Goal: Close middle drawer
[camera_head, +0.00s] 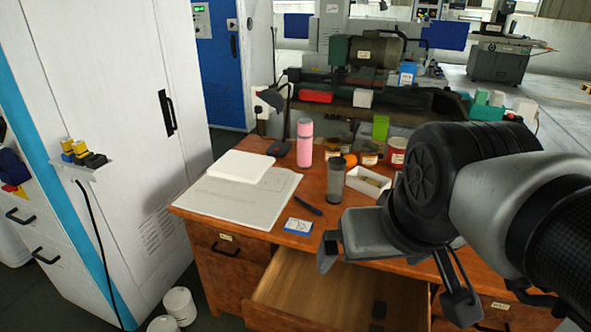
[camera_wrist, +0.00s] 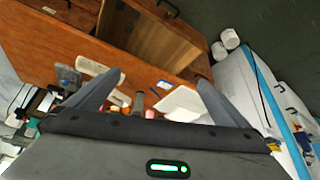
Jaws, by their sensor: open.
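The middle drawer (camera_head: 318,287) of the wooden desk (camera_head: 235,220) is pulled out, and its pale wooden inside shows. A small dark object (camera_head: 379,309) lies in it. The drawer's front is cut off by the bottom of the head view. In the wrist view the open drawer (camera_wrist: 150,38) is at the top, with a dark handle on its front edge. My gripper (camera_head: 394,278) is open and empty, with its fingers wide apart, above the desk's front edge and the drawer's right part. In the wrist view my gripper (camera_wrist: 161,88) points across the desktop.
The desktop holds papers (camera_head: 240,190), a pink bottle (camera_head: 305,143), a dark cup (camera_head: 336,180), a white open box (camera_head: 368,184) and a blue-white card box (camera_head: 298,226). A white cabinet (camera_head: 110,100) stands at left. White buckets (camera_head: 180,306) stand on the floor left of the drawer.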

